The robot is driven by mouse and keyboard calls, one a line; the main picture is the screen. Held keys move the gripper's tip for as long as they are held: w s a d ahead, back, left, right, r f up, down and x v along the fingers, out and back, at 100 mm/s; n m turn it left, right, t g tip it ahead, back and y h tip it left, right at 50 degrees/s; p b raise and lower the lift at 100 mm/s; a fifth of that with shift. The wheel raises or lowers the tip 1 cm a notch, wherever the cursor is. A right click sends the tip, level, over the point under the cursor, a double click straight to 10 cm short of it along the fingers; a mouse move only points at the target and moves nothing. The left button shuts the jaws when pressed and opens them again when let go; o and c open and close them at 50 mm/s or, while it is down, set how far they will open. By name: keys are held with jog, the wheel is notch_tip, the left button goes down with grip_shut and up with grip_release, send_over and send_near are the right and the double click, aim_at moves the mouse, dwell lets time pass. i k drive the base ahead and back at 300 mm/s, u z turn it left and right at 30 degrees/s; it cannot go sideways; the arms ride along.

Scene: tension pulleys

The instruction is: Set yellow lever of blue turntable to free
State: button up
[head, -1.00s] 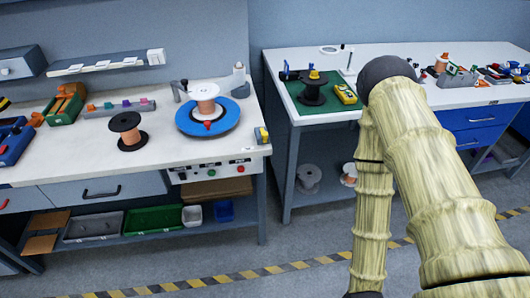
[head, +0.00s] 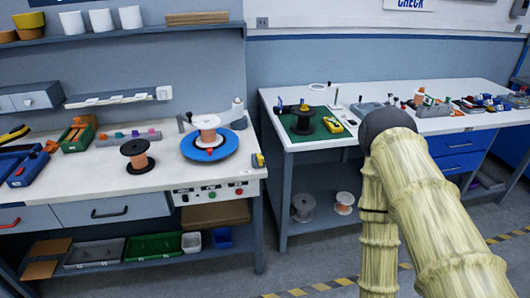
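The blue turntable (head: 229,146) is a flat blue disc near the right end of the left workbench. A copper-coloured spool with white flanges (head: 208,128) stands upright on its middle. A small red piece (head: 210,151) shows at the front of the disc. I cannot make out a yellow lever on the turntable; a small yellow part (head: 258,159) sits at the bench's right edge, and I cannot tell what it is. My arm shows at the right of the head view, pale and bamboo-like, over the gap and the right bench. My gripper is not in view.
A black-flanged copper spool (head: 136,156) stands left of the turntable. The left bench's front panel (head: 212,191) carries several buttons. A second bench (head: 410,125) on the right holds a green mat (head: 318,137) and several small items. Open floor lies between and before the benches.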

aim_at(261, 159)
jog(key=u, duration=0.35)
jog(key=i, duration=0.65)
jog(key=u, duration=0.5)
